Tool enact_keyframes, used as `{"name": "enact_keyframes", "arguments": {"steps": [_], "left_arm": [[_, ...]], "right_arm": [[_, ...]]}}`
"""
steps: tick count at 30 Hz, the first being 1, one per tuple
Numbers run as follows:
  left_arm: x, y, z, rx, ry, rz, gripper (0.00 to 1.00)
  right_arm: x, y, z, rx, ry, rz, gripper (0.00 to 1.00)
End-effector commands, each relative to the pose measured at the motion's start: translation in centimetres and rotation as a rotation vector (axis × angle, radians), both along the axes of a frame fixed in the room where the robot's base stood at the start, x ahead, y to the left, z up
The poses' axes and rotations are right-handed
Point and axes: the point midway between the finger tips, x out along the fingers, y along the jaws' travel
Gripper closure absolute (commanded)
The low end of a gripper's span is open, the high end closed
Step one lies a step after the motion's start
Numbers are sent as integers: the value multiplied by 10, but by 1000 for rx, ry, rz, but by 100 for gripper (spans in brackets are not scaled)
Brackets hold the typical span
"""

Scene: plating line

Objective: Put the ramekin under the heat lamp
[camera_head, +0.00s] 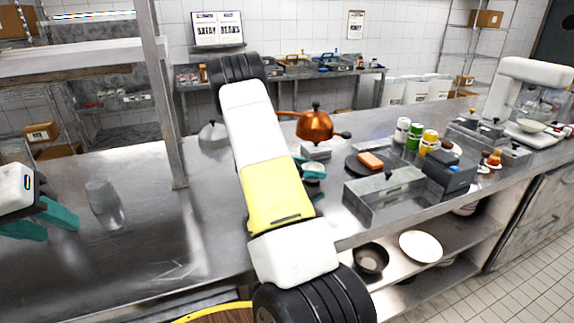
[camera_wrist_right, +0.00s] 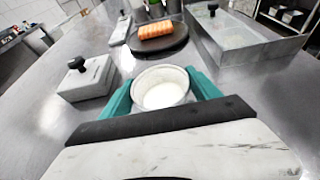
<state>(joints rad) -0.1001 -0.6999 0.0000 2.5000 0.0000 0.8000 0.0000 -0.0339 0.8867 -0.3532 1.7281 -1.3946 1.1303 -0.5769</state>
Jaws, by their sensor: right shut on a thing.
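The ramekin (camera_wrist_right: 162,92) is a small white round cup with pale contents, upright between the teal fingers of my right gripper (camera_wrist_right: 161,88). My right gripper is shut on it. In the head view the ramekin (camera_head: 313,168) shows partly behind my right arm, over the counter; whether it touches the counter I cannot tell. My left gripper (camera_head: 42,219) is at the left edge, empty, with its teal fingers apart. A metal overhead shelf (camera_head: 75,60) on a post stands at the upper left, with a bright strip (camera_head: 92,15) above it. I cannot clearly make out the heat lamp.
A clear glass (camera_head: 104,203) stands on the left counter near my left gripper. A lidded box (camera_wrist_right: 87,78) is close left. The left counter is mostly bare.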

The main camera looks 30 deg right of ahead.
Motion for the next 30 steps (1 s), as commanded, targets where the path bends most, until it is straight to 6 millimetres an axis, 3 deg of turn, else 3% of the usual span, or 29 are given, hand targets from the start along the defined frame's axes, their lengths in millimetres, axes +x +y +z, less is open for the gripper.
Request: {"name": "enact_keyframes", "arguments": {"steps": [12, 13, 15, 26, 30], "left_arm": [[0, 0, 0, 0, 0, 0, 64], [0, 0, 0, 0, 0, 0, 64], [0, 0, 0, 0, 0, 0, 64], [0, 0, 0, 0, 0, 0, 64], [0, 0, 0, 0, 0, 0, 64]], "right_arm": [[0, 0, -9, -1, -1, 0, 83], [0, 0, -9, -1, -1, 0, 23], [0, 0, -9, 0, -1, 0, 9], [0, 0, -6, -1, -2, -1, 7], [3, 13, 0, -1, -2, 3, 7]]}}
